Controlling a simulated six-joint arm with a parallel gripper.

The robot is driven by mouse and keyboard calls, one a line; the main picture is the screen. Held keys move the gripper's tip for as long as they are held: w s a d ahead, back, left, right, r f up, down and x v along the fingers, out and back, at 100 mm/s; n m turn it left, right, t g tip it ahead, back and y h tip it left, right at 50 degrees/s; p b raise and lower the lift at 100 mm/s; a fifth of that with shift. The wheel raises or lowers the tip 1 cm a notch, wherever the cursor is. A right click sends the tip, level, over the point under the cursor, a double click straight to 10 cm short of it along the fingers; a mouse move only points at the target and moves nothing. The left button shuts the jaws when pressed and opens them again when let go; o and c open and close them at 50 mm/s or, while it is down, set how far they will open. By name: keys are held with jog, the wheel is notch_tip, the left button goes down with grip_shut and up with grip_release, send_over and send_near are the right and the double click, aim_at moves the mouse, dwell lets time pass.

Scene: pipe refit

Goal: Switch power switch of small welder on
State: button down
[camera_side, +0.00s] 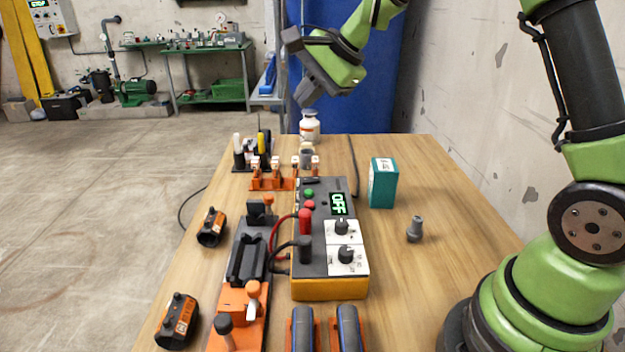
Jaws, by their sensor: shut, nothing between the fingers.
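The small welder (318,257) is a grey-topped box with an orange-yellow lower edge in the middle of the table. Its display reads OFF. Its top carries a green button and a red button, two black knobs on white panels, and red and black plugs with cables. A small dark part, possibly the power switch (310,181), sits at its far end; its position is too small to tell. My gripper (307,99) is shut and empty, raised above the far end of the table, beyond the welder and apart from it.
A white bottle (309,126) stands at the table's far end, below my gripper. An orange clamp rack (272,184) is behind the welder, and a long orange fixture (246,275) is left of it. A teal box (383,183) and a grey fitting (414,229) stand right, with bare table around them.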

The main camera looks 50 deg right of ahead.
aim_at(310, 180)
jog(key=w+d+f+m, duration=0.4)
jog(key=w+f, duration=0.1)
jog(key=f, duration=0.4)
jog(key=shift+w+d+m, duration=0.3)
jog(key=shift+w+m, duration=0.05)
jog(key=shift+m, duration=0.05)
jog(key=shift+f, duration=0.15)
jog(key=shift+s+d+f, duration=0.15)
jog(key=shift+f, duration=1.25)
jog(key=shift+s+d+f, duration=0.1)
jog(key=shift+s+f, duration=0.1)
jog(key=shift+f, duration=1.25)
jog(key=shift+s+d+f, duration=0.15)
jog(key=shift+f, duration=1.25)
jog(key=shift+f, duration=0.4)
